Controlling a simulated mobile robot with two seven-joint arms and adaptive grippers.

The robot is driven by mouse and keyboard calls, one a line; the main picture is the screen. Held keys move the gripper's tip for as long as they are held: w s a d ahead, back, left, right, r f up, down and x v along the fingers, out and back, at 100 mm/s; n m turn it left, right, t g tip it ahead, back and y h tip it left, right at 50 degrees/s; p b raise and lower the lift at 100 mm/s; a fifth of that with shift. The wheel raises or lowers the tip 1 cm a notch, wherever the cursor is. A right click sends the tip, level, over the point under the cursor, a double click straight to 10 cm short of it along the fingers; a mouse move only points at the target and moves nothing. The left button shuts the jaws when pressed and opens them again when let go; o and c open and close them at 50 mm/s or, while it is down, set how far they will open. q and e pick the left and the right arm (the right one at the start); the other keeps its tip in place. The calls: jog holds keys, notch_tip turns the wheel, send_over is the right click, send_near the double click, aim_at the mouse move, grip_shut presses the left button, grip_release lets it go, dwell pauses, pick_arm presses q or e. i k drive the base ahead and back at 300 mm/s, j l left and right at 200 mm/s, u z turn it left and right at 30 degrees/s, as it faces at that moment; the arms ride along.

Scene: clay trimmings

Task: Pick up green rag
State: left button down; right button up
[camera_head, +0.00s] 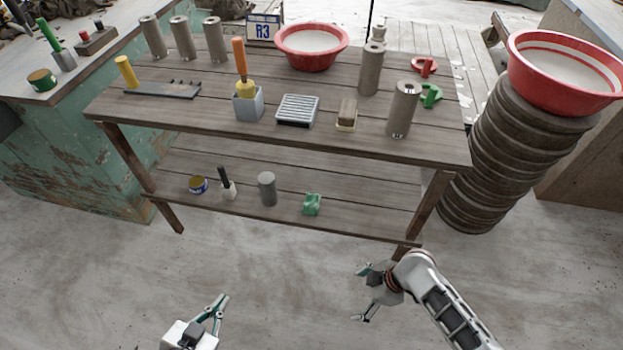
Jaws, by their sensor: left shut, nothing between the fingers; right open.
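A small crumpled green thing, which looks like the green rag (312,204), lies on the lower shelf (355,205) of the wooden table, right of a grey cylinder. My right gripper (363,294) is open and empty, over the floor in front of the shelf, below and right of the rag in the picture. My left gripper (222,302) is shut and empty, low in the picture and left of the rag. Neither gripper touches the rag.
The grey cylinder (267,189), a dark-handled brush (228,185) and a small tin (198,184) share the shelf. The tabletop (230,135) above holds cylinders, a red basin (311,46) and another green item (430,95). A dark stack (500,150) stands at right. The front floor is clear.

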aim_at(310, 205)
jog(key=i, duration=1.15)
